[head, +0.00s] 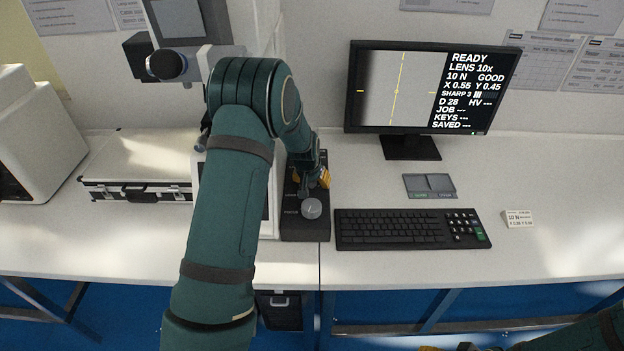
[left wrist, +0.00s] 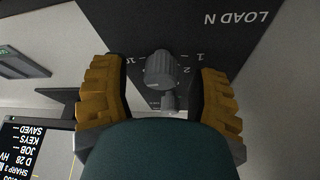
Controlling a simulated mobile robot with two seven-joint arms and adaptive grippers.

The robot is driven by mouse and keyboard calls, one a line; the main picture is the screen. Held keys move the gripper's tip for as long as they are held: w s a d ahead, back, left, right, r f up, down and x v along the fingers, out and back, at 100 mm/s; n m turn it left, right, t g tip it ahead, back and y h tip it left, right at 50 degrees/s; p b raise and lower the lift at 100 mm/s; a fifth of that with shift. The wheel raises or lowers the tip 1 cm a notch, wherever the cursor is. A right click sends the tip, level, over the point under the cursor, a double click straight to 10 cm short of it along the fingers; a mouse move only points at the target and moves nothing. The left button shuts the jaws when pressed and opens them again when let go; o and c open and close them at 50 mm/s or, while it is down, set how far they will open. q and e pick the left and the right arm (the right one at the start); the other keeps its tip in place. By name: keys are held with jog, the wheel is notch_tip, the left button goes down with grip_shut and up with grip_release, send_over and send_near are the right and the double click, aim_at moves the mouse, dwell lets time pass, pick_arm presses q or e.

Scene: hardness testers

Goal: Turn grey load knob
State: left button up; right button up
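The grey load knob (left wrist: 160,70) shows in the left wrist view on a black panel marked LOAD N, with scale numbers around it. My left gripper (left wrist: 160,84) is open, with one orange-padded finger on each side of the knob and a gap on both sides. In the head view my left gripper (head: 318,180) is over the black control box (head: 306,232), and the load knob is hidden behind it. My right gripper (head: 430,348) is only a sliver at the bottom edge, too little to tell its state.
A round light-grey knob (head: 311,208) sits on the box just in front of the left gripper. A keyboard (head: 400,229) lies close to the right, below the monitor (head: 430,88), which reads READY and 10 N. A grey case (head: 140,165) stands left.

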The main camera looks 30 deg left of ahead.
pick_arm(q)
jog(key=v, duration=0.7)
jog(key=shift+s+r, duration=0.15)
jog(key=shift+r, duration=0.1)
jog(key=shift+s+d, duration=0.1)
dwell(0.4)
